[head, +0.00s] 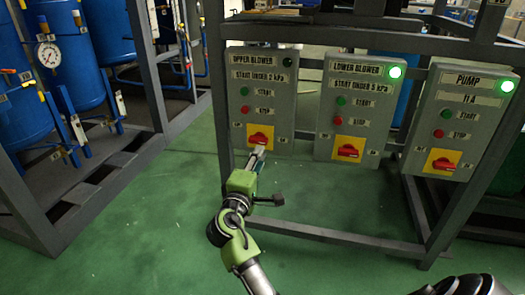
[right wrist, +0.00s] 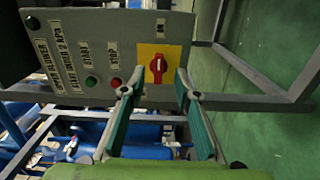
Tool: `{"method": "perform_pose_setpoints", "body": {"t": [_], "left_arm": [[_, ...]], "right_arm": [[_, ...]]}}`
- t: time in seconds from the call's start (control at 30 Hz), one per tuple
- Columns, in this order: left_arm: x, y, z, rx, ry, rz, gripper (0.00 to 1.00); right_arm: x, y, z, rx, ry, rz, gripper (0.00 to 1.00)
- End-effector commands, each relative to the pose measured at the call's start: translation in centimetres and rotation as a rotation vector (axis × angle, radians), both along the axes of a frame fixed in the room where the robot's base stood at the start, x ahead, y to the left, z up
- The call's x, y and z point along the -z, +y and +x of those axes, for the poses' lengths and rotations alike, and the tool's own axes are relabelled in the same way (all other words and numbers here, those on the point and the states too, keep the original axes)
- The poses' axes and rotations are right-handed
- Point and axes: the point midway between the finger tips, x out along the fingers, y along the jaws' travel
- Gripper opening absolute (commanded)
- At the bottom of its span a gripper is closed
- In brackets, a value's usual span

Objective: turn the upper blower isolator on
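The upper blower box (head: 270,92) is a grey panel with a dark lamp (head: 288,62), green and red buttons and a red isolator knob (head: 259,138) on a yellow plate. In the right wrist view the knob (right wrist: 158,66) shows turned on its side with the panel, its handle lying across the box. My right gripper (head: 260,156) is just below and in front of the knob in the head view. In the wrist view its two fingers (right wrist: 155,93) are spread apart, with the knob showing between and beyond their tips. Contact cannot be told. My left gripper is not in view.
The lower blower box (head: 360,108) and the pump box (head: 462,118) stand to the right, both with lit green lamps. The boxes hang on a grey frame (head: 330,237). Blue tanks (head: 105,45) stand at the left. Green floor (head: 150,225) is clear in front.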

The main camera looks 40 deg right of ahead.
Motion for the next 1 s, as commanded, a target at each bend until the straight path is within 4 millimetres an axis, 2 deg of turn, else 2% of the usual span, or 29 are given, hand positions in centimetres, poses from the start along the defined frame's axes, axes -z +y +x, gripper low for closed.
{"method": "perform_pose_setpoints", "body": {"t": [0.1, 0.33, 0.87, 0.97, 1.0], "left_arm": [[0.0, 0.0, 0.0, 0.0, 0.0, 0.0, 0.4], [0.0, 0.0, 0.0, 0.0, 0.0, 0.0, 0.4], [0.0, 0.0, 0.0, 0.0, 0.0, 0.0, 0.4], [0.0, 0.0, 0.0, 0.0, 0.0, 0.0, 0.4], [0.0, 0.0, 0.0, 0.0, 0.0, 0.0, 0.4]], "right_arm": [[0.1, 1.5, -1.2, -0.001, 0.001, 0.002, 0.29], [0.0, 2.5, -2.2, 0.001, 0.001, 0.001, 0.29], [0.0, 2.7, -2.1, -0.008, -0.004, 0.002, 0.29], [-0.1, 3.9, -1.4, -0.085, -0.037, 0.021, 0.29], [-0.2, 5.0, -0.9, -0.144, -0.065, 0.04, 0.29]]}}
